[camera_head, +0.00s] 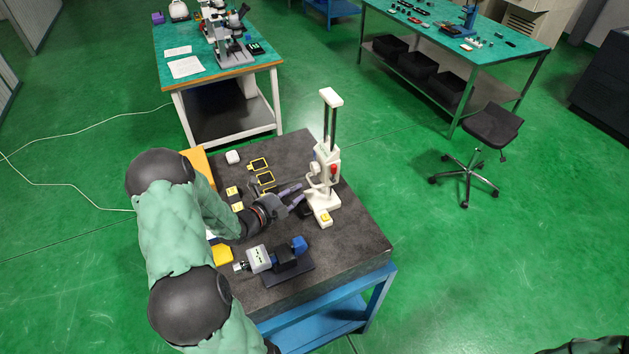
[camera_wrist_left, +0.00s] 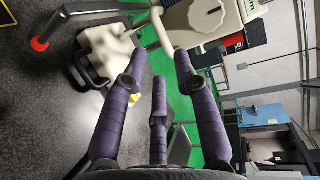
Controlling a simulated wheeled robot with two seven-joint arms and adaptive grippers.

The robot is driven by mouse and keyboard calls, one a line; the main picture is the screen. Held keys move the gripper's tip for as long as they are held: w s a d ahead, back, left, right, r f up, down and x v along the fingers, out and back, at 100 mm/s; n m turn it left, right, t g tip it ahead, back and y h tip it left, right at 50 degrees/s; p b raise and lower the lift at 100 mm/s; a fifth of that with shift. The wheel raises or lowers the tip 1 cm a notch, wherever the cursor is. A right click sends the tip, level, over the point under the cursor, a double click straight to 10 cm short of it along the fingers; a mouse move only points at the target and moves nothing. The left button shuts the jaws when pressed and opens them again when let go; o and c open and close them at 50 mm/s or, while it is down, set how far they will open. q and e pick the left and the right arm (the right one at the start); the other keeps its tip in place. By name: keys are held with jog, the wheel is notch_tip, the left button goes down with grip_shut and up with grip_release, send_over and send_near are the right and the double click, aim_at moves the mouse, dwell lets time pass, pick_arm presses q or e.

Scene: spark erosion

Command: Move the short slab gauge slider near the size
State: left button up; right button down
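The cream slab gauge (camera_head: 323,198) stands upright on the dark stone-topped table, with two dark columns under a white cap. Its slider (camera_head: 324,165), a white body with a red part, sits low on the columns. In the left wrist view the slider (camera_wrist_left: 225,22) with its knob and a curved white handle (camera_wrist_left: 160,28) is just beyond the fingers. My left gripper (camera_head: 291,197) is beside the gauge on its left, low near the base. Its purple fingers (camera_wrist_left: 160,85) are spread, with nothing seen between them; contact with the handle cannot be told. My right gripper is out of view.
A blue and grey instrument (camera_head: 277,257) lies on the table's front. A stool (camera_head: 491,128) stands at right. The table's right corner is clear.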

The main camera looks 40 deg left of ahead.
aim_at(311, 183)
pick_arm(q)
jog(key=x, duration=0.8)
grip_shut()
